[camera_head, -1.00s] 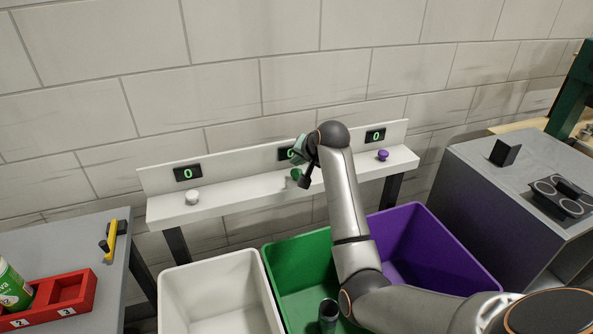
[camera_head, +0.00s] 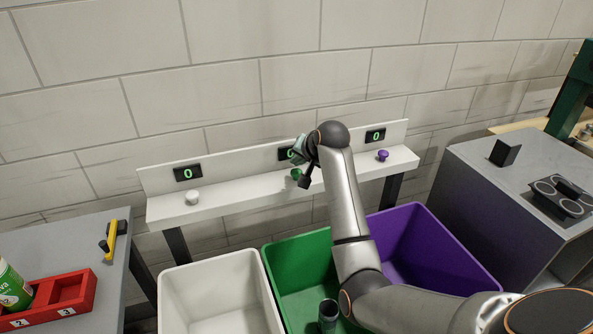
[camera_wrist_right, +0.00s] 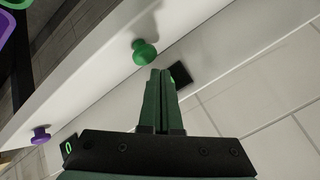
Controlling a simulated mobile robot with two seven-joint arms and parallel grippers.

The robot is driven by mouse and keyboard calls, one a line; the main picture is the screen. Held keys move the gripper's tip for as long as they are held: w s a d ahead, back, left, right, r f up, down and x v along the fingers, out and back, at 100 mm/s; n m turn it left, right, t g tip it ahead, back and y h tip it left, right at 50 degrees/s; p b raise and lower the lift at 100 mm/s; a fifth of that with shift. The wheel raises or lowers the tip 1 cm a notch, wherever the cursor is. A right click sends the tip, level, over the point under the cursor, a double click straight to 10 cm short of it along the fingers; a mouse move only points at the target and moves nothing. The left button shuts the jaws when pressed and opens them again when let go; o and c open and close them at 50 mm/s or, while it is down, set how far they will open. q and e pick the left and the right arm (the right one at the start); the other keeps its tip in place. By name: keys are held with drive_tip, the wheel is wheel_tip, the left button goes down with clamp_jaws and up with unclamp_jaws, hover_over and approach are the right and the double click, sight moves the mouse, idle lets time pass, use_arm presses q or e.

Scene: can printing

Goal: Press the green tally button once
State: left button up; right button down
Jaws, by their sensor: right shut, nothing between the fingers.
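The green tally button (camera_head: 296,174) sits on the white shelf (camera_head: 245,192), between the white and purple buttons. It also shows in the right wrist view (camera_wrist_right: 145,52), just beyond the fingertips. My right gripper (camera_head: 305,182) is beside and above the green button in the head view, partly hidden by its own wrist. In the right wrist view its dark green fingers (camera_wrist_right: 160,72) are closed together and empty, close to the button. I cannot tell whether they touch it. The green button's counter (camera_head: 286,153) is partly covered by my arm. My left gripper is out of view.
A white button (camera_head: 192,198) and a purple button (camera_head: 383,155) stand on the same shelf, with counters reading 0. White (camera_head: 222,258), green (camera_head: 275,250) and purple (camera_head: 440,250) bins stand below. A red tray (camera_head: 72,292) sits on the left table.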

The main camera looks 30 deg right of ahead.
sight(298, 173)
drive_tip(key=shift+f, duration=0.15)
idle(0.3)
drive_tip(key=shift+f+p, duration=0.3)
drive_tip(key=shift+f, duration=1)
idle(0.7)
idle(0.4)
drive_tip(key=shift+r, duration=1.4)
drive_tip(key=shift+r, duration=0.1)
drive_tip(key=shift+r, duration=2.45)
drive_tip(key=shift+f, duration=0.1)
